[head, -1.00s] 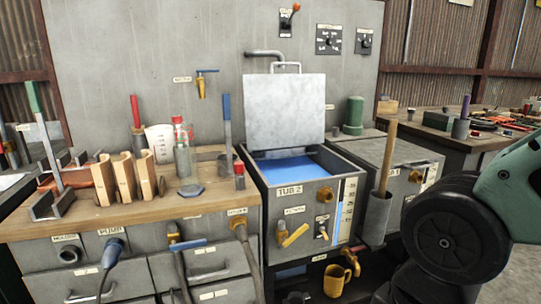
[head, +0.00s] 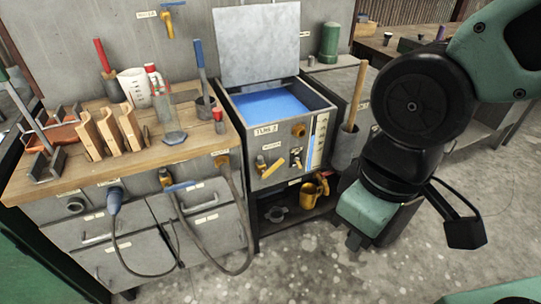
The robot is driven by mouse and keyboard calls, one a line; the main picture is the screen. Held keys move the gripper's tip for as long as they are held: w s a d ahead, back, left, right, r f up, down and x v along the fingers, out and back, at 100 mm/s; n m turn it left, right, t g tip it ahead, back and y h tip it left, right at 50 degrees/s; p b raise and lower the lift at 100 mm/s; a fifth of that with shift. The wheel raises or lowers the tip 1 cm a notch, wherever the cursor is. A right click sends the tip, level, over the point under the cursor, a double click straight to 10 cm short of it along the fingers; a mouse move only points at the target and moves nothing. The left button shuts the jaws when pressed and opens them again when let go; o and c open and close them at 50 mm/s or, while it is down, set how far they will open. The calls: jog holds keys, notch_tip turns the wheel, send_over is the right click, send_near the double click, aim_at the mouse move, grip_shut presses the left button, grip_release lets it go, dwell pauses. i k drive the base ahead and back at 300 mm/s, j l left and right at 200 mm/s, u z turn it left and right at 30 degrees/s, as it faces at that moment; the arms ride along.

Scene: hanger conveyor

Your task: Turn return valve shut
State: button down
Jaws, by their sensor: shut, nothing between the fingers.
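The small labels are too blurred for me to tell which valve is the return valve. A brass valve with a blue lever (head: 180,186) is on the bench front, its lever lying roughly sideways, with a hose below it. A valve with a yellow lever (head: 270,170) is on the front of Tub 2 (head: 317,97), its lever slanted. Another blue-levered tap (head: 168,20) is on the wall panel. My gripper (head: 358,242) points down in front of the shelf under the tub, right of these valves and apart from them. It is shut and empty.
Tub 2 holds blue liquid (head: 270,103). A grey holder with a wooden-handled tool (head: 357,95) stands right of the tub, close to my arm. Hoses (head: 215,265) hang before the drawers. Open floor lies in front.

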aim_at(265, 175)
jog(key=i+j, duration=0.25)
jog(key=i, duration=0.2)
jog(key=i+j, duration=0.3)
jog(key=i, duration=0.1)
